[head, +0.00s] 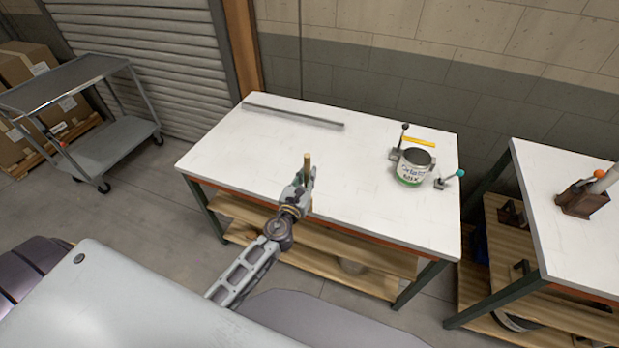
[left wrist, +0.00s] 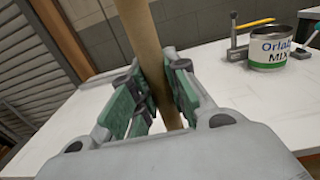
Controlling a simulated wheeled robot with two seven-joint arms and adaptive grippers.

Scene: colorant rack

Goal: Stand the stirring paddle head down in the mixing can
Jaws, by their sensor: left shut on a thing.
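My left gripper (head: 301,186) is near the front edge of the white table. In the left wrist view its green-padded fingers (left wrist: 160,95) are shut on the wooden shaft of the stirring paddle (left wrist: 146,45), which also shows in the head view (head: 307,161). The shaft stands close to upright, slightly tilted. The paddle's head is hidden in both views. The mixing can (head: 412,166), open-topped with a white and green label, stands at the table's right side, apart from the gripper and to its right. It also shows in the left wrist view (left wrist: 272,50). My right gripper is not in view.
Clamps with a black knob (head: 404,127) and a teal knob (head: 460,173) flank the can. A yellow stick (head: 418,142) lies behind it. A grey bar (head: 293,116) lies along the table's back. The table (head: 340,185) between gripper and can is clear.

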